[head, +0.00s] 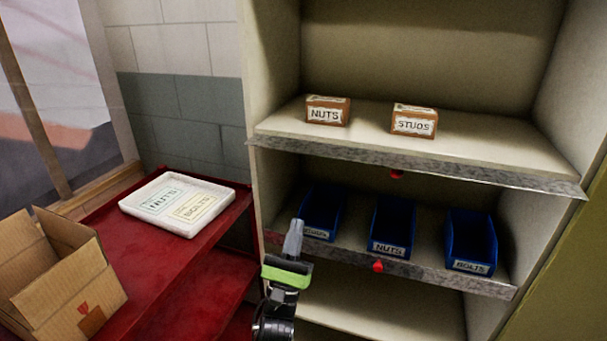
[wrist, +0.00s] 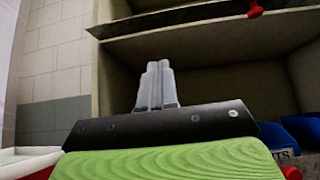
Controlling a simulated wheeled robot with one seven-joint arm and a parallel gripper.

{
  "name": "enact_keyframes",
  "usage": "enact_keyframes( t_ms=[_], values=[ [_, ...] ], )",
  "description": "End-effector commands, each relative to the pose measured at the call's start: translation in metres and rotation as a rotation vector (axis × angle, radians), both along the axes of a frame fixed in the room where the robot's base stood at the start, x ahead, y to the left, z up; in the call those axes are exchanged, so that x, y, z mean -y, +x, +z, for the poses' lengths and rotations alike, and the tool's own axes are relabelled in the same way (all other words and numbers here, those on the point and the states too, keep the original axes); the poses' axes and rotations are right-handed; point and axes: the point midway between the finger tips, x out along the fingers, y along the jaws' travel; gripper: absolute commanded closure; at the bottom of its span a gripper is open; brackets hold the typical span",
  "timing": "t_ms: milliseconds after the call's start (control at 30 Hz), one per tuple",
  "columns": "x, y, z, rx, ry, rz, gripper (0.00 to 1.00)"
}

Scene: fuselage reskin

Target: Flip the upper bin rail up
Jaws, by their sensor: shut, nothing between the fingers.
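The upper bin rail (head: 440,166) is a worn grey metal strip along the front edge of the upper shelf. A red tab (head: 397,175) sits at its lower edge, near the middle. In the wrist view the rail (wrist: 185,17) crosses the top, with the red tab (wrist: 256,11) at upper right. My gripper (head: 295,228) is shut and empty, its fingers together and pointing up. It is below the upper rail and left of its tab, in front of the left blue bin, and appears apart from the rail. The wrist view shows the closed fingers (wrist: 158,68).
A lower rail (head: 440,277) with a red tab (head: 378,265) fronts the blue bins (head: 392,222). Small nuts and studs boxes (head: 328,116) stand on the upper shelf. A red bench (head: 180,270) at left holds a white tray (head: 222,188) and a cardboard box (head: 75,275).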

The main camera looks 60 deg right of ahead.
Motion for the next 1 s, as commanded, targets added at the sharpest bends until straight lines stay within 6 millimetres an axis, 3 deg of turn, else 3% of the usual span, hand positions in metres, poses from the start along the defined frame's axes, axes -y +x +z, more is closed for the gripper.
enact_keyframes(
  t_ms=[267, 733, 1000],
  values=[
    [0.005, -0.001, 0.005, 0.007, 0.004, -0.004, 1.0],
    [0.066, 0.012, 0.081, 0.01, 0.0, -0.002, 1.0],
    [0.06, 0.012, 0.115, 0.008, 0.003, -0.003, 1.0]
  ],
)
